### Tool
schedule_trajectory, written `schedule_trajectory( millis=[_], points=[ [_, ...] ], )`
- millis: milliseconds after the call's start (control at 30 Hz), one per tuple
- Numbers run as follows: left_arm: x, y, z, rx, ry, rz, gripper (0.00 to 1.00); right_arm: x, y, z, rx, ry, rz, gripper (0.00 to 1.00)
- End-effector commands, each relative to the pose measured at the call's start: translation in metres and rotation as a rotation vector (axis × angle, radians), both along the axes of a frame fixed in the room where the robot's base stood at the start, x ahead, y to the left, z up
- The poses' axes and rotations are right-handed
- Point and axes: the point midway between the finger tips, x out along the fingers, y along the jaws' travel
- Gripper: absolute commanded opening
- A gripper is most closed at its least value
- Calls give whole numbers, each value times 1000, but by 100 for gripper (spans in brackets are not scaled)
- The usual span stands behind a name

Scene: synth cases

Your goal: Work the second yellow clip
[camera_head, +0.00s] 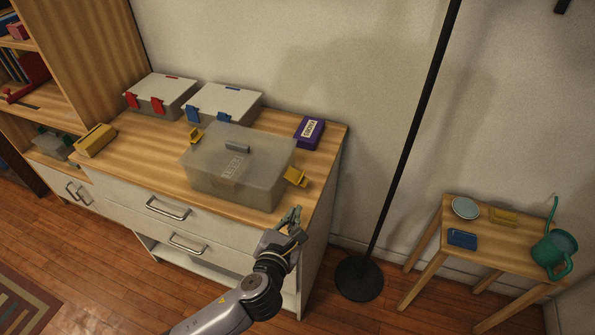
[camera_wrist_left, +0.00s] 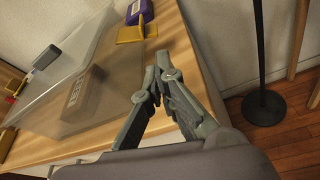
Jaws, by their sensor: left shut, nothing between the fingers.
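A clear, cloudy box (camera_head: 235,178) with a grey lid handle stands on the wooden dresser top. One yellow clip (camera_head: 296,177) is at its right end and sticks outward; it also shows in the left wrist view (camera_wrist_left: 130,34). The other yellow clip (camera_head: 196,136) is at the box's left end, partly behind the lid; how it sits is hard to tell. My left gripper (camera_head: 293,214) is shut and empty, in front of and below the right clip, apart from it. Its fingertips (camera_wrist_left: 157,68) show near the dresser's edge in the wrist view. My right gripper is not in view.
Behind stand a red-clipped box (camera_head: 160,93) and a blue-clipped box (camera_head: 222,103). A purple box (camera_head: 309,132) is at the back right, a yellow block (camera_head: 95,140) at the left. A black pole (camera_head: 410,140) and a small table (camera_head: 490,247) stand to the right.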

Motion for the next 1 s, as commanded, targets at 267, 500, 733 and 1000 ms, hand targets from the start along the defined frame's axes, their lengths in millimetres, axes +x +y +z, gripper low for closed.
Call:
schedule_trajectory(
  millis=[267, 500, 733, 1000],
  points=[
    [-7, 10, 0, 127, 10, 5, 0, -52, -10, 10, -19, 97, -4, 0],
    [-7, 10, -1, 125, 9, 5, 0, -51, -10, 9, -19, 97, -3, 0],
    [8, 8, -4, 124, 7, 6, 0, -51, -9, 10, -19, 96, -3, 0],
    [54, 0, -20, 123, 8, 7, 0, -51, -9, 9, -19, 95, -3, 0]
  ],
)
